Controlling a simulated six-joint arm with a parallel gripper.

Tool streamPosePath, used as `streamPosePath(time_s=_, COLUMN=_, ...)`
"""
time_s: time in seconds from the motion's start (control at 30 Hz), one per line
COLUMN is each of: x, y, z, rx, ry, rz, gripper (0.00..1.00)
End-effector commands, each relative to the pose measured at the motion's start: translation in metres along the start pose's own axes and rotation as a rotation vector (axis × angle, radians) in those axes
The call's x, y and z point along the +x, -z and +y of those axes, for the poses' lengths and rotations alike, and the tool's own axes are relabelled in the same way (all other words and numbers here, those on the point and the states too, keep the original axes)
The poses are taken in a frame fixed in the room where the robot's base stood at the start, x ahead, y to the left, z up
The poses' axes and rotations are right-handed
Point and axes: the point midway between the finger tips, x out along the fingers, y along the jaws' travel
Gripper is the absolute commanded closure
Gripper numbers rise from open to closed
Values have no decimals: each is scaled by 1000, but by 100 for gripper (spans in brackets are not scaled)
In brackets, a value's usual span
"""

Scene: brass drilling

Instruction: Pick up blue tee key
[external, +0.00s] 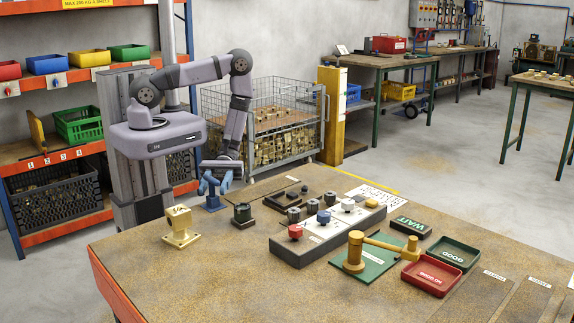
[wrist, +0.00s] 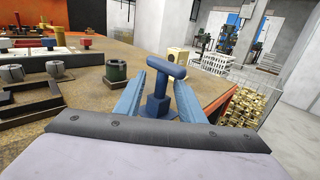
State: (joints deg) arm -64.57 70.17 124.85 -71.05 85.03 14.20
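The blue tee key (wrist: 159,88) stands upright on the table, with its crossbar on top and a square block at its foot. It lies between the two light-blue fingers of my gripper (wrist: 158,103) in the wrist view, with a finger on each side. The fingers look spread apart, and I see no clear grip on the key. In the external view my gripper (external: 215,183) is low at the table's far edge, over the key's dark blue foot (external: 213,204). The fingers hide part of the key there.
A brass fixture (external: 181,226) stands left of the key and a dark green cup (external: 243,215) to its right. Farther right are a grey block with coloured knobs (external: 327,236), a brass hammer-shaped piece (external: 380,245), a red tray (external: 431,276) and a green tray (external: 454,254). The front table area is clear.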

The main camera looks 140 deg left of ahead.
Motion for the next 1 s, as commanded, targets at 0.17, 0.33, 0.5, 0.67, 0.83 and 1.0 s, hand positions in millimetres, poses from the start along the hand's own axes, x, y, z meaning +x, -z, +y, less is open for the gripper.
streamPosePath(time_s=0.17, x=15, y=-1, z=-2, rx=-2, ry=4, rz=-1, gripper=64)
streamPosePath(time_s=0.33, x=34, y=-1, z=-4, rx=-1, ry=6, rz=0, gripper=64)
streamPosePath(time_s=0.5, x=47, y=-1, z=-3, rx=-1, ry=3, rz=0, gripper=64)
streamPosePath(time_s=0.67, x=51, y=0, z=-3, rx=-1, ry=0, rz=0, gripper=64)
streamPosePath(time_s=0.83, x=51, y=-1, z=-2, rx=0, ry=0, rz=0, gripper=64)
streamPosePath(time_s=1.0, x=50, y=-1, z=-3, rx=0, ry=0, rz=0, gripper=100)
